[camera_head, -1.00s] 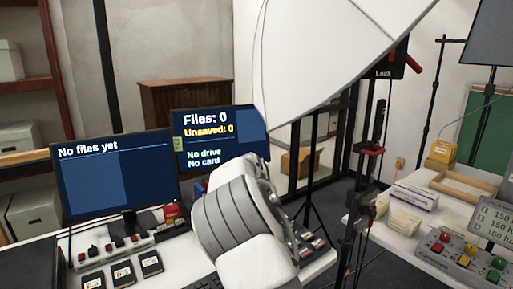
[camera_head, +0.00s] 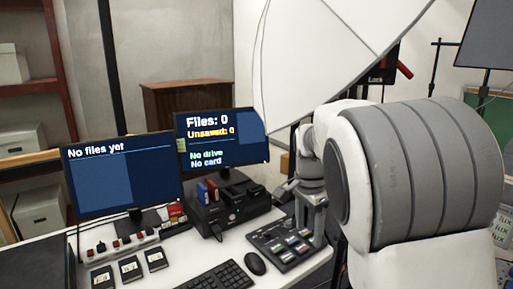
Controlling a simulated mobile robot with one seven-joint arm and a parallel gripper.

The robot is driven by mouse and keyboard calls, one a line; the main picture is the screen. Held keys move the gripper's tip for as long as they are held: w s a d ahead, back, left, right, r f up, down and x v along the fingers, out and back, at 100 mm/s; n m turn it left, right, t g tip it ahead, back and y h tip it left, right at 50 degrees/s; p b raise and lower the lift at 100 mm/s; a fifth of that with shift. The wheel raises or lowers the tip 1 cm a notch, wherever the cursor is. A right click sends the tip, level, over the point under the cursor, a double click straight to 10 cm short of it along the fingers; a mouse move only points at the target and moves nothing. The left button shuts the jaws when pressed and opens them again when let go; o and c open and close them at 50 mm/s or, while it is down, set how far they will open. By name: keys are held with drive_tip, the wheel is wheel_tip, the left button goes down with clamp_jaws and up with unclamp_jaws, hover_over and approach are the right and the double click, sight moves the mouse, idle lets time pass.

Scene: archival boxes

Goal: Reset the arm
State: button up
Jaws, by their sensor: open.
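My arm fills the right foreground, with its large white and grey-banded link close to the camera. Its far end reaches down beside the right edge of the white desk. My gripper (camera_head: 309,228) points downward there, next to a dark control panel with several buttons (camera_head: 282,250). It is open, and I see nothing between its fingers. The arm link hides part of the gripper's surroundings.
The desk (camera_head: 215,262) holds two monitors (camera_head: 122,175), a keyboard (camera_head: 217,277), a mouse (camera_head: 255,263), a dark dock (camera_head: 228,210) and several black cards (camera_head: 130,270). A big white reflector panel (camera_head: 330,50) hangs above the arm. The arm covers most of the right side.

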drive_tip(key=s+r+n+t+p, duration=0.1)
drive_tip(key=s+r+n, duration=0.2)
drive_tip(key=s, duration=0.5)
drive_tip(key=s+d+r+n+t+p, duration=0.1)
drive_tip(key=s+r+n+t, duration=0.1)
drive_tip(key=s+n, duration=0.3)
drive_tip(key=s+r+n+t+p, duration=0.1)
drive_tip(key=s+r+n, duration=0.3)
drive_tip(key=s, duration=0.8)
drive_tip(key=shift+s+d+r+n+t+y+p, duration=0.15)
drive_tip(key=shift+s+d+n+t+y+p, duration=0.2)
drive_tip(key=shift+p, duration=0.25)
drive_tip(key=shift+w+a, duration=0.1)
